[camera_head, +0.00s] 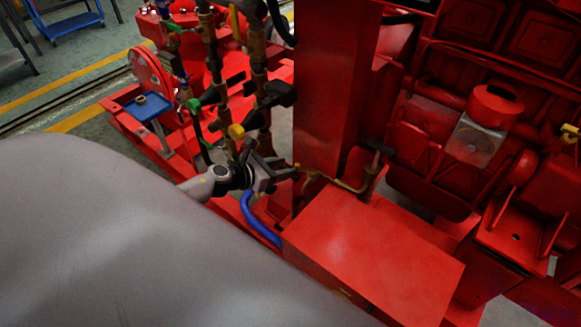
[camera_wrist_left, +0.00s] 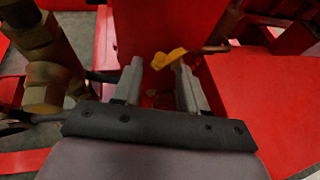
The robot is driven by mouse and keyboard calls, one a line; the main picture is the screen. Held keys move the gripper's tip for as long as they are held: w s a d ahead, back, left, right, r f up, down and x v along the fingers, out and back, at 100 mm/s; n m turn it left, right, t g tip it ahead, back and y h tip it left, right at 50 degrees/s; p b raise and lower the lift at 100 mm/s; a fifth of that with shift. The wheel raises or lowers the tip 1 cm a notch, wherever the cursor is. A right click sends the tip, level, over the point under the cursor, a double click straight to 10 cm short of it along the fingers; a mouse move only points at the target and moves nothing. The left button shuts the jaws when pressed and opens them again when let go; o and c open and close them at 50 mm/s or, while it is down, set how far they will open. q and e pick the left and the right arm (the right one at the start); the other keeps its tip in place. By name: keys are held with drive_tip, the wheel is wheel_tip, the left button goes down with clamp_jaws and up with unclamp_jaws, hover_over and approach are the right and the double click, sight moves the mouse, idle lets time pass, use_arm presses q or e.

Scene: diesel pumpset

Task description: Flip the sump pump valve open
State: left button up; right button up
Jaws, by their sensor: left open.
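A small valve with a yellow handle (camera_wrist_left: 170,58) shows in the left wrist view, on the end of a thin brass pipe (camera_wrist_left: 205,49). I take it for the sump pump valve. In the head view the brass pipe (camera_head: 340,183) runs right from near my left gripper (camera_head: 284,170). My right gripper is not in view.
A red upright column (camera_head: 330,90) stands just behind the gripper, and a red box (camera_head: 375,250) lies to its right. Brass pipes with several valves (camera_head: 258,70) rise close behind on the left. A blue hose (camera_head: 258,222) hangs below the gripper.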

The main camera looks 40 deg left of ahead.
sight(305, 169)
use_arm(q)
drive_tip(key=b+x, duration=0.1)
drive_tip(key=x, duration=0.2)
drive_tip(key=shift+w+d+f, duration=0.1)
drive_tip(key=shift+w, duration=0.1)
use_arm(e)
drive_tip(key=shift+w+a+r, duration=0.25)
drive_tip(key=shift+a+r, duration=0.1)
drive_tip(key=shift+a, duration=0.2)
